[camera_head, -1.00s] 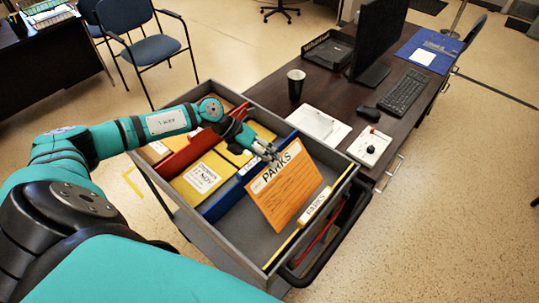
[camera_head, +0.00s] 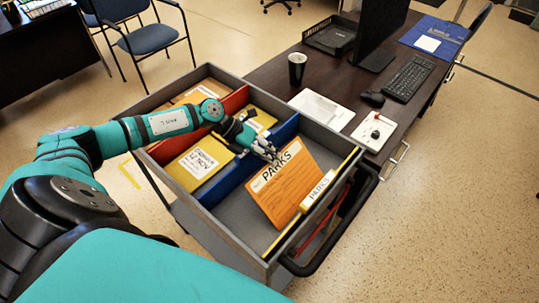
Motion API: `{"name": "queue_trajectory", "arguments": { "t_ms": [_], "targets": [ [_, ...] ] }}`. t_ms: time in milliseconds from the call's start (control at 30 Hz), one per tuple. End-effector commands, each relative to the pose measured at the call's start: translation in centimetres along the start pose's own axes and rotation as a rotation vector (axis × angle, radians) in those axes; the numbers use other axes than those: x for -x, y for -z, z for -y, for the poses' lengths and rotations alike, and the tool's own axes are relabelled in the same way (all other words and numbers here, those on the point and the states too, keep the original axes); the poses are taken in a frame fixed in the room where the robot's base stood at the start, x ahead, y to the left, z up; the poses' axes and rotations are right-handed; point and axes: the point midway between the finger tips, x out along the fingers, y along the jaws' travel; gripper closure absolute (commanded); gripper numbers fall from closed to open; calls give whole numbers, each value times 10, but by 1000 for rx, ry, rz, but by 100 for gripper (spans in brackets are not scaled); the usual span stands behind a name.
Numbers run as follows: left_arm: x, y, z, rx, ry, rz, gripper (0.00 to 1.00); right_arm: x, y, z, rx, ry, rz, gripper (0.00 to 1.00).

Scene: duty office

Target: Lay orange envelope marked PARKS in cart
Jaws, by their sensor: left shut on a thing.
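The orange envelope (camera_head: 285,189) marked PARKS is tilted up in the front compartment of the grey cart (camera_head: 233,243). My left gripper (camera_head: 272,157) is shut on the envelope's upper left edge. The envelope's lower edge is down inside the compartment; I cannot tell whether it touches the floor. A yellow-edged label (camera_head: 318,190) reading PARKS sits on the front wall of this compartment. My right gripper is not in view.
Blue (camera_head: 236,178) and red (camera_head: 234,101) dividers split the cart. The desk (camera_head: 275,75) beside the cart holds a black cup (camera_head: 297,68), papers and a keyboard (camera_head: 409,85). A black handle (camera_head: 340,240) runs along the cart's front.

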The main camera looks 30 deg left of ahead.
Motion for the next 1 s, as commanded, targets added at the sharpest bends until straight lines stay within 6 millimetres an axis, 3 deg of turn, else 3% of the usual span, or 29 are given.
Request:
{"name": "queue_trajectory", "arguments": {
  "t_ms": [333,567,867,1000],
  "targets": [
    [0,0,0,0,0,-2,100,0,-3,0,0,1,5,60],
    [0,0,0,0,0,-1,67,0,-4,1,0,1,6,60],
    [3,0,0,0,-1,-1,67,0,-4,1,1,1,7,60],
    [19,0,-1,0,-3,2,67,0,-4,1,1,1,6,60]
  ]
}}
